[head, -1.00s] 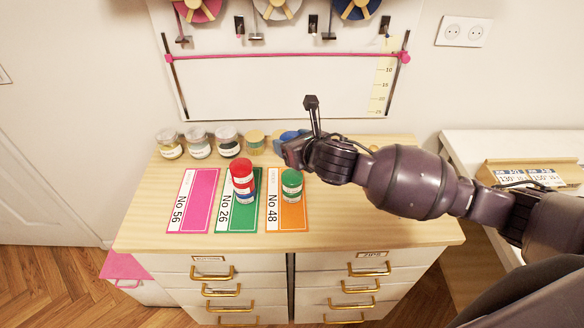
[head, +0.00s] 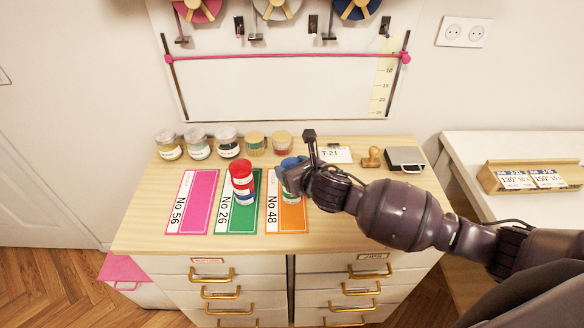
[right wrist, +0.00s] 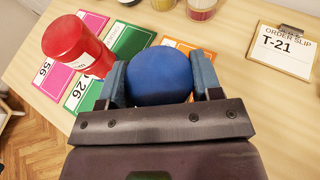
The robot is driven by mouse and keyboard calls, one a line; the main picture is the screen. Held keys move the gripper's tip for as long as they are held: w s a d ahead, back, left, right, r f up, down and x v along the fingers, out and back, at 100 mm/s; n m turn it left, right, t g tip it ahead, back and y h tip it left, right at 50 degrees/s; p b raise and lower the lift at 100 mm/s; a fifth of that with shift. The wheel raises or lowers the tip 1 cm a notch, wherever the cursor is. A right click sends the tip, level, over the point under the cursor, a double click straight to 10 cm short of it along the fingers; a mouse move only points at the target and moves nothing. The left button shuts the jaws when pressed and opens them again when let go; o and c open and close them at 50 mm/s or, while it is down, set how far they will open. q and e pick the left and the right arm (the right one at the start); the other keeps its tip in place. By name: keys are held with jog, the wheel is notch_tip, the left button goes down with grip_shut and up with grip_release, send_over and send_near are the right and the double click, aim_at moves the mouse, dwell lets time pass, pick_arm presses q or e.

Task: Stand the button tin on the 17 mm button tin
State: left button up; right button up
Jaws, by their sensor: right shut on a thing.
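My right gripper (head: 291,174) is shut on a blue-lidded button tin (head: 290,162), whose round blue top shows between the fingers in the right wrist view (right wrist: 160,76). It is at the orange No 48 card (head: 294,219), over the spot of a green tin (head: 290,197), mostly hidden by the gripper. I cannot tell whether the two tins touch. A red-lidded tin (head: 241,168) stands in a tall stack on the green No 26 card (head: 233,219); it also shows in the right wrist view (right wrist: 76,43). No 17 mm label is readable. My left gripper is out of view.
The pink No 56 card (head: 195,200) is bare. Several jars (head: 228,143) line the back left of the wooden top. An order slip (head: 334,155), a wooden stamp (head: 371,158) and an ink pad (head: 405,158) stand at back right. The front strip is clear.

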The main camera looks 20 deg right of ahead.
jog(key=o, duration=1)
jog(key=shift+f, duration=0.1)
jog(key=shift+c, duration=0.2)
jog(key=shift+s+r, duration=0.1)
jog(key=shift+r, duration=0.1)
jog(key=v, duration=1.1)
jog(key=shift+s+d, duration=0.15)
jog(key=shift+s, duration=0.2)
jog(key=shift+r, duration=0.1)
